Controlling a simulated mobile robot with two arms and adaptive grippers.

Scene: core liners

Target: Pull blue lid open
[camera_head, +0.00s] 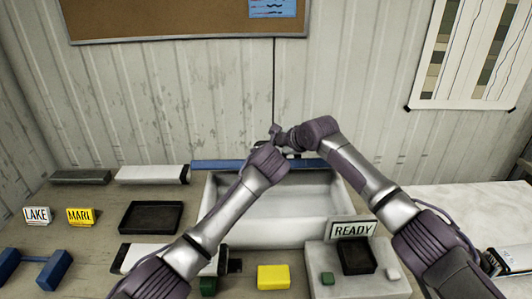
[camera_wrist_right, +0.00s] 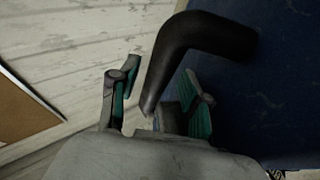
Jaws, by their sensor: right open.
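The blue lid (camera_head: 218,164) shows as a thin strip along the back edge of the white box (camera_head: 290,215), whose inside is exposed in front. In the right wrist view the blue lid (camera_wrist_right: 275,95) fills the right side. A dark bent handle (camera_wrist_right: 195,45) stands out from it. My right gripper (camera_head: 278,135) is above the lid's back. In its wrist view its teal-padded fingers (camera_wrist_right: 160,95) are apart, with the handle's end between them. My left arm reaches over the box to the lid, where its wrist hides the left gripper's fingers.
A grey block with a READY sign (camera_head: 352,229) stands at the box's front right. A yellow block (camera_head: 273,277), a black tray (camera_head: 150,217) and LAKE (camera_head: 36,215) and MARL (camera_head: 80,216) signs are on the table. The corrugated wall is close behind.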

